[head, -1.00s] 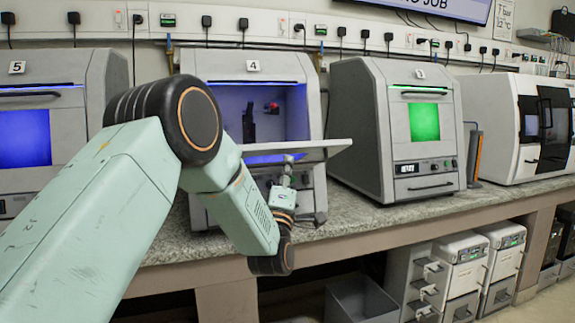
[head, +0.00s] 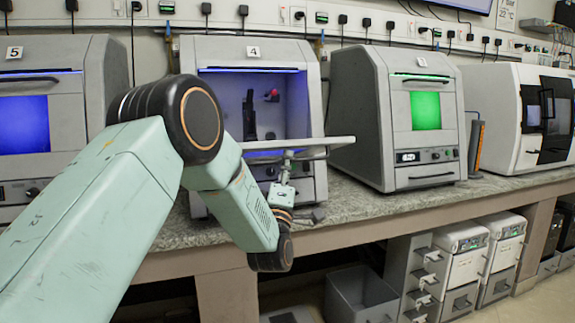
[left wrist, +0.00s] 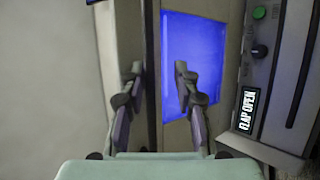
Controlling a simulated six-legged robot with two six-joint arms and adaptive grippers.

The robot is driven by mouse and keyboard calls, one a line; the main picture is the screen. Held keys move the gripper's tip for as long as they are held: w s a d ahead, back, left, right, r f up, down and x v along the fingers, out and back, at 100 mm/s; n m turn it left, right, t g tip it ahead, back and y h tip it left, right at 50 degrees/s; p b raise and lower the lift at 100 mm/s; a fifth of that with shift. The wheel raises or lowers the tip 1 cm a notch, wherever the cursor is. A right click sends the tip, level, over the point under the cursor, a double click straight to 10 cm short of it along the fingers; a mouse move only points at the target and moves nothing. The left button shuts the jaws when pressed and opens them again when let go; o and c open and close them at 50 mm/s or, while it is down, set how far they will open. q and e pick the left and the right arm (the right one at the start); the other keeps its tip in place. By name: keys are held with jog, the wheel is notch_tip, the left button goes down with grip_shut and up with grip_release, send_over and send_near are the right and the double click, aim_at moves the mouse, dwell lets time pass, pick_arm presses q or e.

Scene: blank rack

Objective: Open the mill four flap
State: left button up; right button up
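Mill four (head: 312,100), a grey box marked 4, stands mid-bench with its blue-lit chamber showing. Its flap (head: 325,144) is swung down and stands out from the front, close to level. My left gripper (head: 287,160) is at the flap's outer underside, by its handle bar. In the left wrist view, its fingers (left wrist: 160,85) are apart, with a narrow upright bar, seemingly the handle, between them and a blue window (left wrist: 208,50) behind. Contact cannot be told. A display (left wrist: 249,110) reads FLAP OPEN. My right gripper is out of view.
Mill five (head: 85,70) stands left with a blue window. A mill with a green window (head: 424,112) stands right, and a white machine (head: 500,125) beyond it. The bench front (head: 370,205) is clear. A grey bin (head: 360,295) and drawer units are below.

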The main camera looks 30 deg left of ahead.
pick_arm(q)
jog(key=shift+o, duration=0.7)
jog(key=shift+a+f, duration=0.15)
jog(key=shift+f, duration=0.1)
jog(key=shift+r, duration=0.25)
jog(key=shift+v, duration=3.9)
jog(key=shift+w, duration=0.1)
